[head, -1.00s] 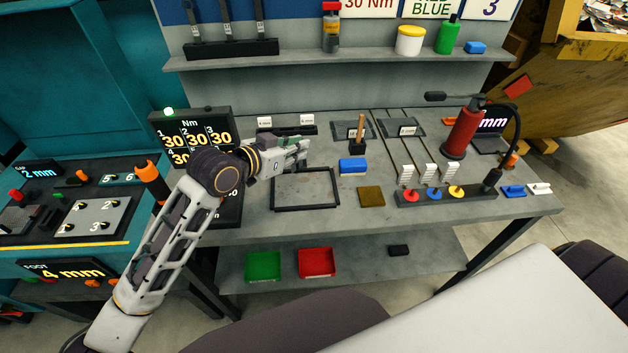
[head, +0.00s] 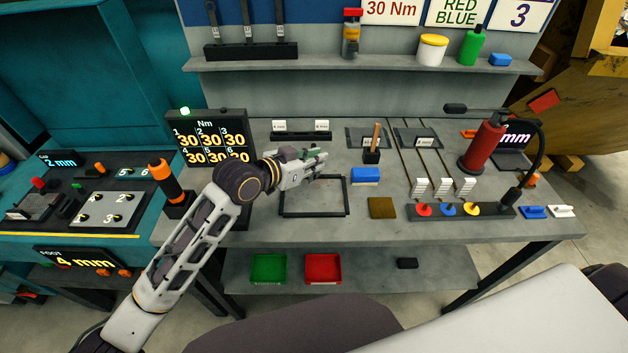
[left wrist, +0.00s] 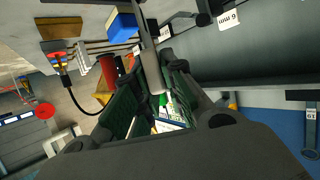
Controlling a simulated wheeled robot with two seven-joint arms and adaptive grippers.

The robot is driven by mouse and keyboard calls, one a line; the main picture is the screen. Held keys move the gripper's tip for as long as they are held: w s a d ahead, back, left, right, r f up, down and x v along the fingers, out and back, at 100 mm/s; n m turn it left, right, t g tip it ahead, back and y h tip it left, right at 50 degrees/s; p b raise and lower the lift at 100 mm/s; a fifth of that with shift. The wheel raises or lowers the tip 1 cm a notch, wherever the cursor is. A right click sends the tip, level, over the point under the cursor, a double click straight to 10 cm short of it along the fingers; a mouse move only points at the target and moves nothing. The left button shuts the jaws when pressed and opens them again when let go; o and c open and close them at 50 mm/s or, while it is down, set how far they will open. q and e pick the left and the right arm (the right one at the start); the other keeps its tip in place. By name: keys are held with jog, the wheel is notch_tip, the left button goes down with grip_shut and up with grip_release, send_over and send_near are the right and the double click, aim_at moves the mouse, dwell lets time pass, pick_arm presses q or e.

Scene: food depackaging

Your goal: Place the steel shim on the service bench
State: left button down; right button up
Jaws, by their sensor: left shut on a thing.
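My left gripper (head: 316,162) is above the service bench (head: 330,228), over the back edge of a black-rimmed square frame (head: 313,215). In the left wrist view its green-padded fingers (left wrist: 156,84) are closed around a narrow grey strip, which looks like the steel shim (left wrist: 152,68). In the head view the strip is too small to make out. Whether it touches the bench cannot be told. My right gripper is not in view.
Right of the frame are a blue block (head: 366,175), a brown square plate (head: 382,208) and a wooden-handled tool in a dark holder (head: 372,156). A torque display (head: 210,140) stands left. A red extinguisher (head: 483,145) stands right. The bench's front strip is clear.

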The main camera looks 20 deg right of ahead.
aim_at(314, 178)
pick_arm(q)
jog(key=shift+f, duration=1.5)
jog(key=shift+f, duration=0.1)
jog(key=shift+f, duration=1.8)
jog(key=shift+f, duration=0.1)
jog(key=c, duration=1.5)
grip_release()
jog(key=v, duration=1.2)
jog(key=shift+b, duration=0.35)
